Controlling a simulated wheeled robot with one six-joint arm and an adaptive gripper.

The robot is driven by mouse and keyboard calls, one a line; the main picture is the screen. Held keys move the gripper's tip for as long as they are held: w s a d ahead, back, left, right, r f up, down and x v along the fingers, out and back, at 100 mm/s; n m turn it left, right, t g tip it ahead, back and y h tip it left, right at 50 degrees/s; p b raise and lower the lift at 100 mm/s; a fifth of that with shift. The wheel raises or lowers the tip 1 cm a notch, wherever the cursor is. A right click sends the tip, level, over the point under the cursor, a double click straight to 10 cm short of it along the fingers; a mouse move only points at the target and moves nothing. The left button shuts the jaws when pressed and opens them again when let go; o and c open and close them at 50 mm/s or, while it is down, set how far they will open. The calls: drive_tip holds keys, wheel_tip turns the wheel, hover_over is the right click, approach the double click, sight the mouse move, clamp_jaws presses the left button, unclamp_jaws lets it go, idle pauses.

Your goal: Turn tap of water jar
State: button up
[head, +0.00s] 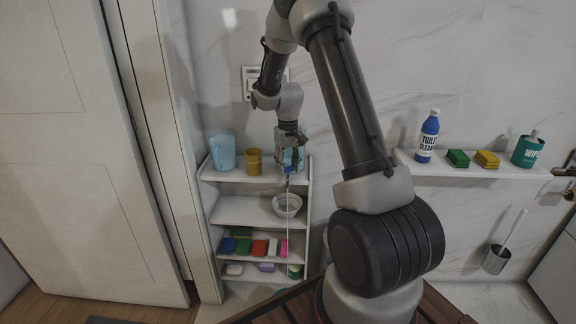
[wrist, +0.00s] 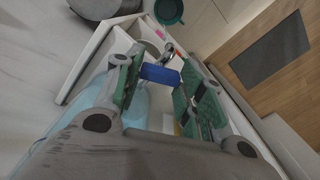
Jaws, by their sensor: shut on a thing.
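The water jar (head: 300,155) is light blue and stands on the top shelf at its right end, partly hidden by my gripper. Its pale blue body (wrist: 136,112) also shows in the wrist view, beneath my fingers. The tap has a blue handle (wrist: 160,74) and a grey metal spout (wrist: 169,51). My gripper (head: 290,152) is at the front of the jar, and in the wrist view its green-padded fingers (wrist: 164,70) are shut on the blue handle. A thin pale line like water runs down from the tap past a clear bowl (head: 287,205).
A door (head: 85,150) stands close on the left. A wall shelf (head: 460,169) with bottles and sponges is at the right.

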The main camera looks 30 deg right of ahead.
drive_tip(key=o, duration=1)
wheel_tip(320, 180, up, 12)
drive_tip(key=shift+s, duration=0.1)
drive_tip(key=shift+s+a+r+n+t, duration=0.25)
drive_tip(key=shift+s+a+r+t, duration=1.3)
drive_tip(key=shift+s, duration=3.7)
drive_tip(key=shift+s+a+r+n+g, duration=0.15)
drive_tip(key=shift+s+a+r, duration=0.65)
drive_tip(key=shift+s+r, duration=3.2)
drive_tip(key=shift+s+a+r+n+t, duration=0.3)
drive_tip(key=shift+s+a+r+t, duration=0.7)
drive_tip(key=shift+s, duration=5.5)
